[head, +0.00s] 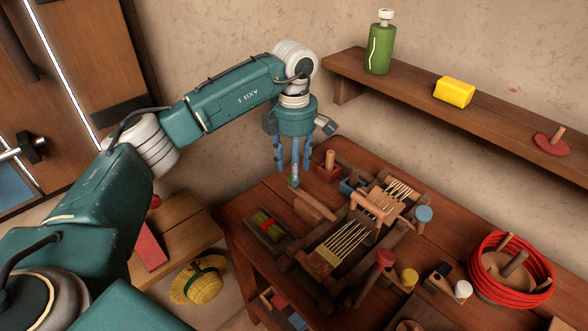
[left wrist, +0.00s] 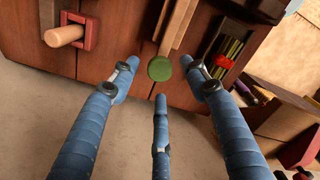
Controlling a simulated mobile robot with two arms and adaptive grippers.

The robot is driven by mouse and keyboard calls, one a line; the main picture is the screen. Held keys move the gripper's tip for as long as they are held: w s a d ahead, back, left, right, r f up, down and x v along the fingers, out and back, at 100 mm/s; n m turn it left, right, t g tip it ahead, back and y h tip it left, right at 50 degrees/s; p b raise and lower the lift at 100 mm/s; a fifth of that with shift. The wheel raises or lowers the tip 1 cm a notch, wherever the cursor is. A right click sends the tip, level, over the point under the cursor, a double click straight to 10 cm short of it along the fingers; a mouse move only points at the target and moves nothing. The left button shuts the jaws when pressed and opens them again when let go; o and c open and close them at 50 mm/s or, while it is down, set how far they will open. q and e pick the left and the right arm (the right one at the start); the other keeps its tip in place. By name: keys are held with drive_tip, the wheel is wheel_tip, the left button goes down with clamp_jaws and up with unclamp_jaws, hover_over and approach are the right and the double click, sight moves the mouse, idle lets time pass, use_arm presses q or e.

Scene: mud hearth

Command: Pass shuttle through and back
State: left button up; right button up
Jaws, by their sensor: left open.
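A small wooden loom (head: 341,247) with pale warp threads stands on the dark wooden table. To its left, a dark open-framed piece (head: 267,229) holds yellow-green strands with a red band; it may be the shuttle, and it also shows at the right of the left wrist view (left wrist: 232,55). My left gripper (head: 292,172) hangs over the table's back left, its blue fingers pointing down, apart and empty. In the left wrist view a green round knob (left wrist: 160,69) on a wooden bar shows between the fingertips. I cannot tell whether they touch it. My right gripper is not in view.
A red block with a wooden peg (head: 328,166) stands just right of the gripper. A red coil (head: 510,270) around pegs lies at the table's right. A shelf (head: 450,108) above carries a green bottle (head: 380,48) and a yellow block (head: 454,92). A straw hat (head: 199,280) is lower left.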

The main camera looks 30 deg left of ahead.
use_arm(q)
drive_tip(key=shift+f, duration=0.95)
drive_tip(key=shift+c, duration=0.5)
